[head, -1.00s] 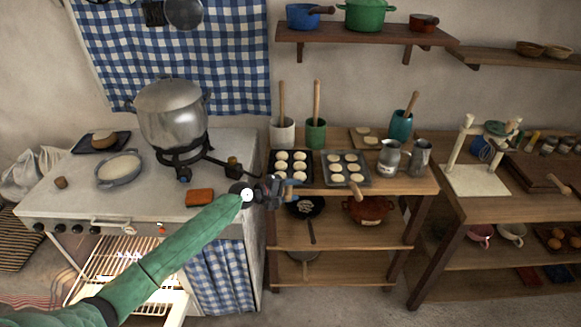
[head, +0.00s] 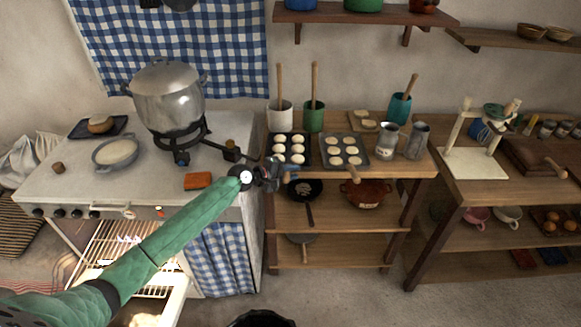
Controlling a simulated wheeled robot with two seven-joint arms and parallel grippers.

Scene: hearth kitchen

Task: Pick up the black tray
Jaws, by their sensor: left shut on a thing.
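The black tray (head: 308,152) holds several round pale dough pieces and sits flat on the wooden shelf top, at its left end beside the stove. My left gripper (head: 273,171) is at the tray's near left corner, shut on the tray's edge. The gripper hides that corner and the exact contact. The tray looks level, and I see no clear gap under it. My right gripper is not in view.
A grey tray (head: 364,154) of dough stands close on the right. A white crock (head: 281,117) and a green crock (head: 313,118) with wooden handles stand just behind. The stove (head: 60,185) with a large pot (head: 168,98) is left; its oven door is open.

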